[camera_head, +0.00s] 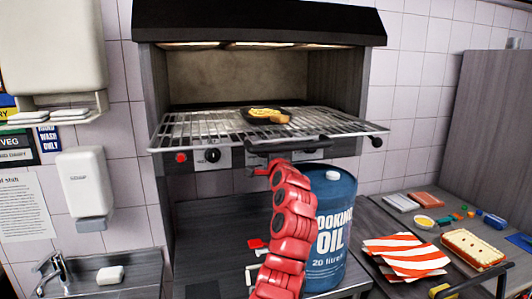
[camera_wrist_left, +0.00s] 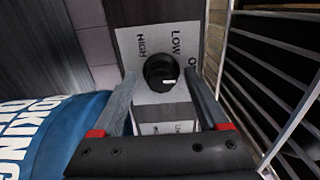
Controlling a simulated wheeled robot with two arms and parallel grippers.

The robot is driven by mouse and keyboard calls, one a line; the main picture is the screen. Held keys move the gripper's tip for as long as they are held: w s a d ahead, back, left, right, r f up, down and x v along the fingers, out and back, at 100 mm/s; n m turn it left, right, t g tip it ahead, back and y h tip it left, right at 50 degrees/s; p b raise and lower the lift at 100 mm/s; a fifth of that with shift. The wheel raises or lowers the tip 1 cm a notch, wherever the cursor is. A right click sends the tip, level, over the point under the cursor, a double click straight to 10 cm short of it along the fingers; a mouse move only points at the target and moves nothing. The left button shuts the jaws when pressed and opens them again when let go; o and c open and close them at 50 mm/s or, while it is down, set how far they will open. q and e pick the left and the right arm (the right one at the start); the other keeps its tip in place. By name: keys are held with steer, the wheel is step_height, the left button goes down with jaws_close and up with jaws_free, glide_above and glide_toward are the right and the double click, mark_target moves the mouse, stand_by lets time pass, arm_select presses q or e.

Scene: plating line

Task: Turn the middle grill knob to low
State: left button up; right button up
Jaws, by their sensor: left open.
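The middle grill knob (camera_wrist_left: 160,72) is a round black knob on a pale plate marked HIGH, LOW and a label partly hidden that starts with O. Its small white mark sits toward the right of its face, away from LOW. My left gripper (camera_wrist_left: 159,80) is open, with one grey finger on each side of the knob and gaps visible. In the head view my left gripper (camera_head: 258,167) is at the grill front under the rack, and the knob is hidden there. My right gripper is in neither view.
Another black knob (camera_head: 212,155) is to the left, beside a red button (camera_head: 181,157). A blue oil drum (camera_head: 332,225) stands close to my arm.

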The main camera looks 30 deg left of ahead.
arm_select(q)
steer(key=shift+s+r, duration=0.1)
steer(key=shift+r, duration=0.05)
jaws_close()
steer(key=shift+r+n+b, duration=0.2)
steer(key=shift+n+b, duration=5.8)
steer(key=shift+b, duration=0.3)
